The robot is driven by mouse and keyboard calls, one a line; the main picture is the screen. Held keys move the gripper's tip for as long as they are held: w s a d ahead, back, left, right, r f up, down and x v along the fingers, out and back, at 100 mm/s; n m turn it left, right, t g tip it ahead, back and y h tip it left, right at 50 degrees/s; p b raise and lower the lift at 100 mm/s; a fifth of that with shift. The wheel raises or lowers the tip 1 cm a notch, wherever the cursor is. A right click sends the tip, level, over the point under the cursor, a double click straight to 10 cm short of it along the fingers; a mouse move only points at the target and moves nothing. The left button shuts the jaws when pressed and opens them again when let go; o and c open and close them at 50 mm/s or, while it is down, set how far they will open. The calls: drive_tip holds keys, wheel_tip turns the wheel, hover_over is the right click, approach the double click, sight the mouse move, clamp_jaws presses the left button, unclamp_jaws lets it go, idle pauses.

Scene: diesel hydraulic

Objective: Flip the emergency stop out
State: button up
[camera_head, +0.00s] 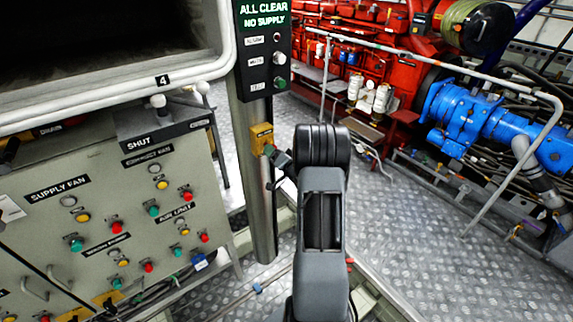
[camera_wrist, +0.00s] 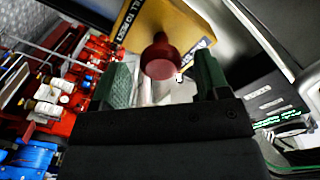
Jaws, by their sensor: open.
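The emergency stop is a yellow box (camera_head: 261,135) on a grey post in the head view. The wrist view shows the yellow box (camera_wrist: 150,22) close up, with a dark red mushroom button (camera_wrist: 160,57) and part of a label ending "LL TO RESET". My gripper (camera_head: 270,157) is at the box's lower right in the head view. In the wrist view my gripper (camera_wrist: 165,75) is open, with one green finger on each side of the red button. I cannot tell whether either finger touches it. The button is not clearly visible in the head view.
A status panel (camera_head: 264,50) reading "ALL CLEAR NO SUPPLY" is above the box on the post (camera_head: 264,210). A control cabinet (camera_head: 110,215) with several buttons stands at left. A white railing (camera_head: 480,75) and red and blue machinery (camera_head: 465,115) are at right. Metal floor is open between.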

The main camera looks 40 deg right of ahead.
drive_tip(key=s+b, duration=0.2)
drive_tip(key=s, duration=1)
drive_tip(key=shift+s+a, duration=0.2)
drive_tip(key=shift+a, duration=0.15)
drive_tip(key=s+d+f+n+g+h, duration=0.15)
drive_tip(key=s+f+g+h, duration=0.25)
drive_tip(key=s+f+g, duration=0.6)
drive_tip(key=s+a+r+n+g+y, duration=0.1)
drive_tip(key=a+r, duration=0.4)
drive_tip(key=a, duration=0.5)
drive_tip(key=s+a+r+n+g+y, duration=0.1)
drive_tip(key=a+r+n, duration=0.3)
drive_tip(key=a, duration=0.6)
drive_tip(key=s+a+r+n+g+y, duration=0.1)
drive_tip(key=a+r+n+g+y, duration=0.1)
drive_tip(key=a+r, duration=0.5)
drive_tip(key=a+n+y, duration=0.1)
drive_tip(key=a, duration=0.1)
drive_tip(key=shift+a+r, duration=0.3)
drive_tip(key=shift+a, duration=0.1)
